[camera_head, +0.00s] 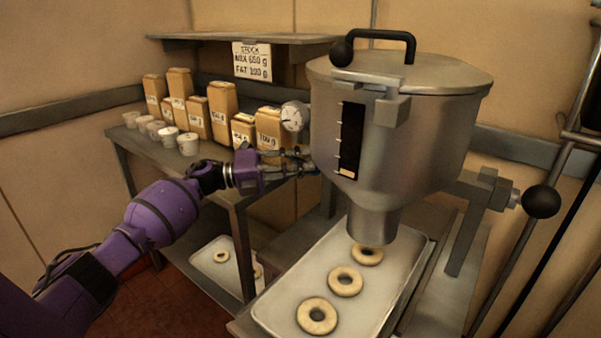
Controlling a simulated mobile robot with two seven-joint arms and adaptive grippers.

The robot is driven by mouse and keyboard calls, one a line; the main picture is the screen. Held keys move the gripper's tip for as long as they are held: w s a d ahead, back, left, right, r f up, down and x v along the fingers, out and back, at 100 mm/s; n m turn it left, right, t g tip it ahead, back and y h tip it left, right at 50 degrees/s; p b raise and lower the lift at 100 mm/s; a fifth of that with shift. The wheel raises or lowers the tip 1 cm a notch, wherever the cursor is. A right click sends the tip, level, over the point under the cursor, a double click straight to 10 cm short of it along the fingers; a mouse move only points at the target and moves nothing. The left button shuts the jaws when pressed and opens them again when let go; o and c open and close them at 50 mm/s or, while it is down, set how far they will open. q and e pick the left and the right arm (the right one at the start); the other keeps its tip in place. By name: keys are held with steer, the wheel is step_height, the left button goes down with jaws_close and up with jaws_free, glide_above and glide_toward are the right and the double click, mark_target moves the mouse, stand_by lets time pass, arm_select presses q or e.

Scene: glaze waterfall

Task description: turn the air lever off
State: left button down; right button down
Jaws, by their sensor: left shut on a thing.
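A steel hopper (400,130) with a lid stands at centre right. A round pressure gauge (294,117) sits at its left side. My left gripper (300,163) reaches in from the left, just below the gauge, beside the hopper's wall. Its fingers are shut on a small part there, which seems to be the air lever; the fingers hide most of it, and its angle cannot be told. My right gripper is out of view.
A tray (398,293) with several dough rings lies under the hopper's spout. Bags (222,108) and small cups (168,136) stand on the bench at left. A black knob (541,201) on a rod sticks out at right. A shelf (250,39) hangs behind.

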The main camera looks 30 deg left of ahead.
arm_select(q)
steer(key=shift+r+n+t+h, duration=0.35)
steer(key=shift+n+t, duration=0.15)
steer(key=shift+n, duration=0.1)
steer(key=shift+r, duration=0.1)
steer(key=c, duration=1.7)
jaws_free()
steer(key=shift+d, duration=0.1)
steer(key=v, duration=1.2)
